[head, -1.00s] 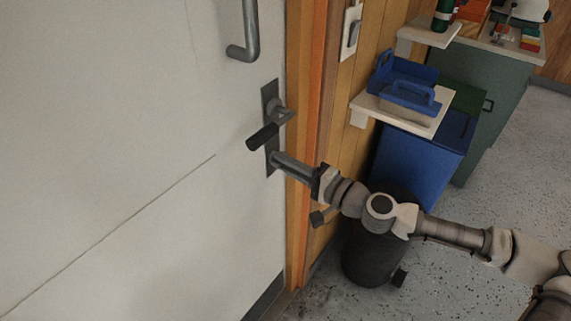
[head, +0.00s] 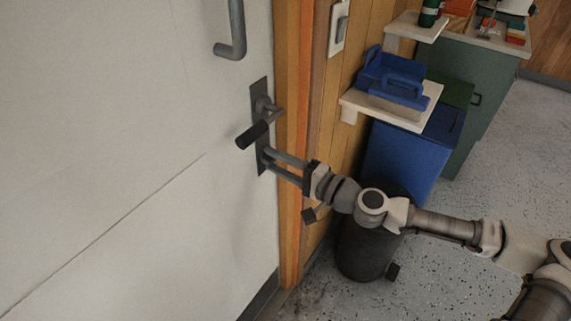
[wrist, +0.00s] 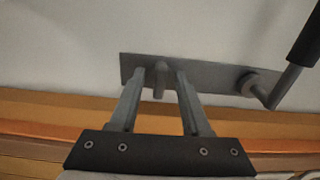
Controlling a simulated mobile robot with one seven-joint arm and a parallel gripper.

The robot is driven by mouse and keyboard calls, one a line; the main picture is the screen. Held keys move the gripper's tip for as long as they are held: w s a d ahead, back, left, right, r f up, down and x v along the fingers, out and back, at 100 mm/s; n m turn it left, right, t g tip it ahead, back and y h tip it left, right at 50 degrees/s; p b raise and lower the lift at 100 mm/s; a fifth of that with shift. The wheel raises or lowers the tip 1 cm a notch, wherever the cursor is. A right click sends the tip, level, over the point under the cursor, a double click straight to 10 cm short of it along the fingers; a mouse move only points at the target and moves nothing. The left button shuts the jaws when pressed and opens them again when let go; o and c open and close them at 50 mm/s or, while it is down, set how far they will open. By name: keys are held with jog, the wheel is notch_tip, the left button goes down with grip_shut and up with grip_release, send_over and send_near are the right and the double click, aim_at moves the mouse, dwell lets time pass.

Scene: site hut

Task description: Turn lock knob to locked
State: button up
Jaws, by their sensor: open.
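The grey lock knob (wrist: 160,82) shows in the wrist view as a small narrow piece standing out from the metal lock plate (wrist: 210,77) on the white door (head: 120,130). My gripper (head: 266,160) is open at the lower part of the plate. In the wrist view its fingers (wrist: 160,72) stand one on each side of the knob, with a small gap on both sides. In the head view I cannot make out the knob at the fingers. Whether it stands at locked or unlocked I cannot tell.
A lever handle with a black grip (head: 252,135) sits just above my fingers on the same plate. A grey pull handle (head: 237,35) is higher up. Right of the orange door frame are a shelf with blue carriers (head: 395,85), a blue bin (head: 405,160) and a dark round bin (head: 362,245).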

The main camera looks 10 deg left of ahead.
jog(key=shift+d, duration=0.1)
jog(key=p+v, duration=0.1)
jog(key=v, duration=1.6)
jog(key=shift+s+f, duration=0.15)
